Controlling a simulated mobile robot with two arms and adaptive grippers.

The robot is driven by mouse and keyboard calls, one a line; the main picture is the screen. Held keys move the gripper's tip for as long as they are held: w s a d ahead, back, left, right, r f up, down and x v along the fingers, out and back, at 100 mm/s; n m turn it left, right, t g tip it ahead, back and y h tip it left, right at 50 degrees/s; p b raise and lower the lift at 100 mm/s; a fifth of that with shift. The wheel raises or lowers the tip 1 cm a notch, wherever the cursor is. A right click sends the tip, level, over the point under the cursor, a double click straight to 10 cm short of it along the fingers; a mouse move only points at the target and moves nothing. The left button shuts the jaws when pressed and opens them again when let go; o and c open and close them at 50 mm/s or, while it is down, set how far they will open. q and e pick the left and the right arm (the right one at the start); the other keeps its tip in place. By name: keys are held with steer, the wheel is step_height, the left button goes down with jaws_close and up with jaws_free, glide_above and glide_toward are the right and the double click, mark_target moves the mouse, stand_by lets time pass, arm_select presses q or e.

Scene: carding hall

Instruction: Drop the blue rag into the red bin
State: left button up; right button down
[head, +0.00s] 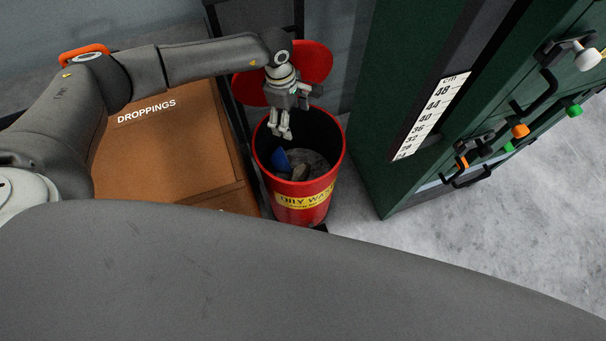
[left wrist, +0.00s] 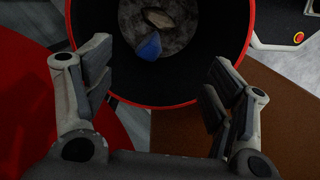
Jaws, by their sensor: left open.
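The red bin (head: 304,200) stands on the floor with its mouth open and a yellow band reading "OILY WA…" on its front. The blue rag (head: 281,161) lies inside the bin, against the left part of the grey contents. In the left wrist view the rag (left wrist: 149,46) shows inside the bin's red rim (left wrist: 246,62). My left gripper (head: 284,134) is above the bin's mouth, apart from the rag. In the left wrist view my left gripper (left wrist: 157,88) has its fingers wide apart with nothing between them. My right gripper is not in view.
The bin's round red lid (head: 317,62) stands up behind it. A brown box marked "DROPPINGS" (head: 150,150) is close on the left. A green machine (head: 385,150) with a scale (head: 432,115) and coloured knobs stands on the right. Bare grey floor (head: 540,220) lies at the right.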

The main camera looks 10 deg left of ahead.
arm_select(q)
step_height(320, 180, up, 8)
steer(key=a, duration=0.1)
steer(key=shift+r, duration=0.15)
stand_by(0.5)
